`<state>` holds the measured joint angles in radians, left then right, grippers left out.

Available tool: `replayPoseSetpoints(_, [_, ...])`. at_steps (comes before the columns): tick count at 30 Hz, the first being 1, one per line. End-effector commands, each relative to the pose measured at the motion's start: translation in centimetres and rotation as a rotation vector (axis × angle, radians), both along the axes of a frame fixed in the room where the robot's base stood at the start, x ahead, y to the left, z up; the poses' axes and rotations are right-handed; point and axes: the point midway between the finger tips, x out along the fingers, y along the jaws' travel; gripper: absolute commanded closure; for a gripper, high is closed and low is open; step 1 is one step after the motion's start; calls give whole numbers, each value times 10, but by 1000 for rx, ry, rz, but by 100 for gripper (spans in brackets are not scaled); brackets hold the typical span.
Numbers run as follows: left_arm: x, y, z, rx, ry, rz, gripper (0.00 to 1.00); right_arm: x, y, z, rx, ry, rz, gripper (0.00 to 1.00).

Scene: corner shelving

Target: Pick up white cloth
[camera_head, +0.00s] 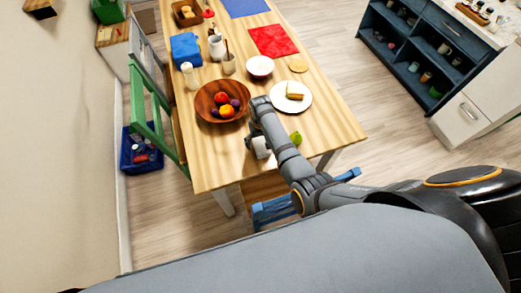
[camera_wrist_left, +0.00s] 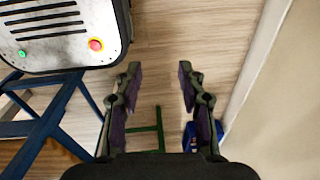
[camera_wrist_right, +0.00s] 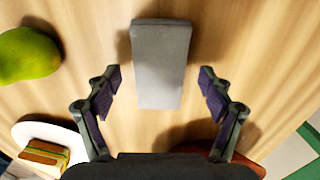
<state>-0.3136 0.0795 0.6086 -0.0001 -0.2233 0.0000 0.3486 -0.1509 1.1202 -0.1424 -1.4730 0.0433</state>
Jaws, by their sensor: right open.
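The white cloth (camera_wrist_right: 162,62) looks like a pale grey, folded rectangular block on the wooden table in the right wrist view. In the head view it is the small white shape (camera_head: 261,147) near the table's near edge, partly hidden by my right arm. My right gripper (camera_wrist_right: 160,85) is open, with one finger on each side of the cloth's near end; gaps show on both sides. My left gripper (camera_wrist_left: 160,80) is open and empty above the floor in the left wrist view, and is not seen in the head view.
A white plate (camera_head: 303,104) with a sandwich and a wooden fruit bowl (camera_head: 206,110) stand close to my right arm. A green chair (camera_head: 150,125) is at the table's left. A blue crate (camera_head: 128,158) is on the floor.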

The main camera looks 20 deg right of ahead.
Motion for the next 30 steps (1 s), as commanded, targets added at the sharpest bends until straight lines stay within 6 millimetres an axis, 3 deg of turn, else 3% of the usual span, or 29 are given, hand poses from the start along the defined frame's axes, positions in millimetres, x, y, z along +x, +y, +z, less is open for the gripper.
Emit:
replayPoseSetpoints(1, [-2, 0, -13, 0, 2, 0, 60, 0, 0, -12, 0, 0, 0, 19])
replayPoseSetpoints(8, [16, 0, -8, 0, -25, -1, 60, 0, 0, -8, 0, 1, 0, 19])
replayPoseSetpoints(12, [28, 0, -7, 0, -45, -2, 60, 0, 0, -8, 0, 1, 0, 35])
replayPoseSetpoints(21, [22, 0, -8, 0, -35, -2, 60, 0, 0, -8, 0, 1, 0, 76])
replayPoseSetpoints(30, [17, 0, -7, 0, -26, -1, 60, 0, 0, -7, 0, 1, 0, 77])
